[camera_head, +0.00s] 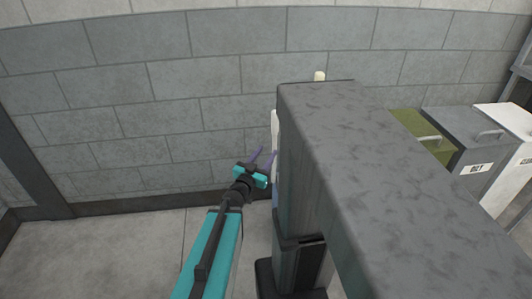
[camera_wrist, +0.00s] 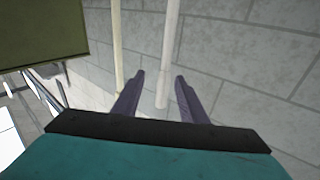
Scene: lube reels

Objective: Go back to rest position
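My gripper (camera_head: 266,152) is at the end of my teal arm in the head view, close to the left side of a large grey beam and post. In the wrist view its two purple fingers (camera_wrist: 160,78) are spread apart with nothing held between them. A pale upright pipe (camera_wrist: 168,50) appears behind the gap between the fingers; I cannot tell how far away it is. A second, thinner pale pipe (camera_wrist: 117,45) stands to its left.
The grey beam (camera_head: 360,140) hides much of the right floor. Bins stand at the right: an olive one (camera_head: 407,122), a grey one (camera_head: 458,130) and a white one (camera_head: 513,175). A grey block wall (camera_head: 150,80) closes the back. The floor (camera_head: 130,250) at left is clear.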

